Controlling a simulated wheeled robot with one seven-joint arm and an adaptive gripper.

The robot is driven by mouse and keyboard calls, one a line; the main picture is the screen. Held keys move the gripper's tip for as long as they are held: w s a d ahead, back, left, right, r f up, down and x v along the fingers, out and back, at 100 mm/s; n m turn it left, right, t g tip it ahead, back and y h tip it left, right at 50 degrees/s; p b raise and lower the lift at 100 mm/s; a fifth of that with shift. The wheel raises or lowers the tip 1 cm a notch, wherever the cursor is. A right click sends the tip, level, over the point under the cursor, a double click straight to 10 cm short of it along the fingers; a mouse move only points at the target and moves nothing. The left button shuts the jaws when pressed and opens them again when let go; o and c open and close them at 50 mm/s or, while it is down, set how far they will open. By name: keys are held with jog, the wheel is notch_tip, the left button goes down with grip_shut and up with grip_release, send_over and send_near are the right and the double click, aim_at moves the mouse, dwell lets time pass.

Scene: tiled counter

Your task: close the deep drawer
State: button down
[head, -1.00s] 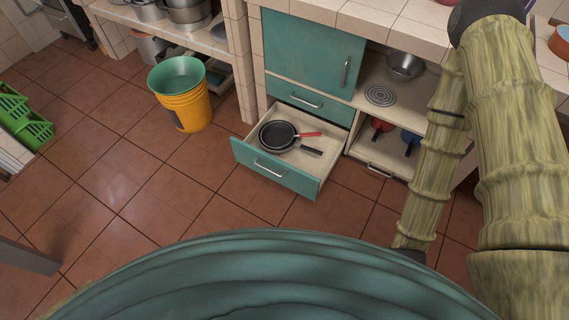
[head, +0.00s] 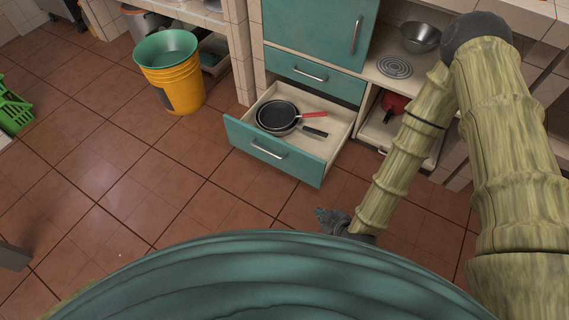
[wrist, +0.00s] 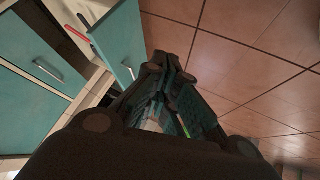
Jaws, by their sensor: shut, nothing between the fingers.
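The deep drawer (head: 272,152) is the lower teal drawer, pulled well out over the floor. It has a silver bar handle on its front. Black frying pans (head: 277,116), one with a red handle, lie inside it. My gripper (head: 326,214) is shut and empty, low over the floor in front of the drawer and a little to its right, apart from it. In the wrist view, my gripper's fingers (wrist: 160,62) point along the floor, and the teal drawer front (wrist: 122,40) is beside them on the left.
A shut teal drawer (head: 310,72) and a cabinet door (head: 325,25) are above. Open shelves at right hold a metal bowl (head: 421,37) and a red pot (head: 394,103). A yellow bucket (head: 178,90) with a green basin stands at left. The tiled floor (head: 150,180) before the drawer is clear.

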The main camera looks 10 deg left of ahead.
jog(key=w+a+f+n+t+y+b, duration=0.2)
jog(key=w+a+f+n+t+b, duration=0.2)
jog(key=w+a+f+n+b, duration=0.45)
jog(key=n+t+y+b, duration=0.1)
jog(key=n+t+b, duration=0.35)
jog(key=b, duration=1.65)
send_near(281, 144)
jog(key=w+a+f+m+t, duration=0.1)
jog(key=w+a+m, duration=0.1)
jog(key=a, duration=0.1)
jog(key=shift+w+d+b, duration=0.2)
jog(key=shift+w+b, duration=0.2)
jog(key=shift+w, duration=0.1)
jog(key=shift+w+d+b, duration=0.25)
jog(key=shift+w+b, duration=0.1)
jog(key=shift+w, duration=0.15)
jog(key=shift+w+r+p, duration=0.1)
jog(key=shift+p, duration=0.2)
